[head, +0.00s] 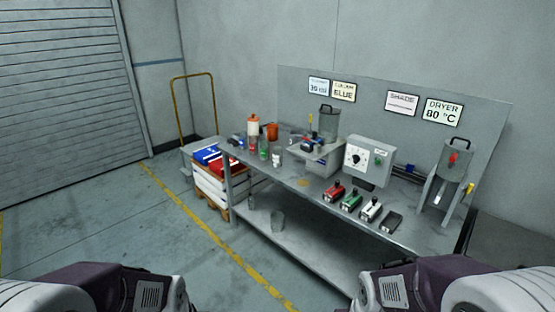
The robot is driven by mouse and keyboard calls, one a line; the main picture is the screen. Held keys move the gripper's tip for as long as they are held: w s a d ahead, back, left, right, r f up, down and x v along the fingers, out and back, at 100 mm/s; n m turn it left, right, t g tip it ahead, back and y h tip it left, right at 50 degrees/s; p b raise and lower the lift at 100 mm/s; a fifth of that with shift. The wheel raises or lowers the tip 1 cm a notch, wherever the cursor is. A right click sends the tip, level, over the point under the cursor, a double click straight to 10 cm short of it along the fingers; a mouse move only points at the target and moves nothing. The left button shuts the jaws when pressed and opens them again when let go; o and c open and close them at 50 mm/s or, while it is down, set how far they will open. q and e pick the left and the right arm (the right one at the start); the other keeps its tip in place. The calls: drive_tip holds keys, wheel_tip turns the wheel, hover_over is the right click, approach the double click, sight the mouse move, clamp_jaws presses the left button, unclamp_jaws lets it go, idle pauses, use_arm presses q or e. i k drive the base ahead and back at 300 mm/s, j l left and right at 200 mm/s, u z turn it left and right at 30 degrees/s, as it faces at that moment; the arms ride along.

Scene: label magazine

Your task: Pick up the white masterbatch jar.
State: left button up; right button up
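A small white jar (277,159) stands upright near the left front part of the grey workbench (312,193). It looks like the white masterbatch jar, but any label is too small to read. A green jar (264,149) and a red jar (252,145) stand just to its left, with a blue one (238,140) further left. Only purple and white links of my two arms show at the bottom corners, well in front of the bench. Both of my grippers are out of view.
A white container with an orange top (253,125) and an orange cup (271,132) stand behind the jars. A control box (367,157) and several small coloured units (351,201) are further right. The floor in front is clear.

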sight(278, 157)
drive_tip(key=i+j, duration=0.3)
drive_tip(key=i, duration=0.2)
drive_tip(key=i+j, duration=0.35)
drive_tip(key=i, duration=0.2)
drive_tip(key=i+j, duration=0.3)
drive_tip(key=i, duration=0.2)
drive_tip(key=i+j+u, duration=0.1)
drive_tip(key=i+j, duration=0.25)
drive_tip(key=i, duration=0.2)
drive_tip(key=i+j, duration=0.3)
drive_tip(key=i, duration=0.2)
drive_tip(key=i+l, duration=0.15)
drive_tip(key=l, duration=0.2)
drive_tip(key=i+l, duration=0.15)
drive_tip(key=l, duration=0.15)
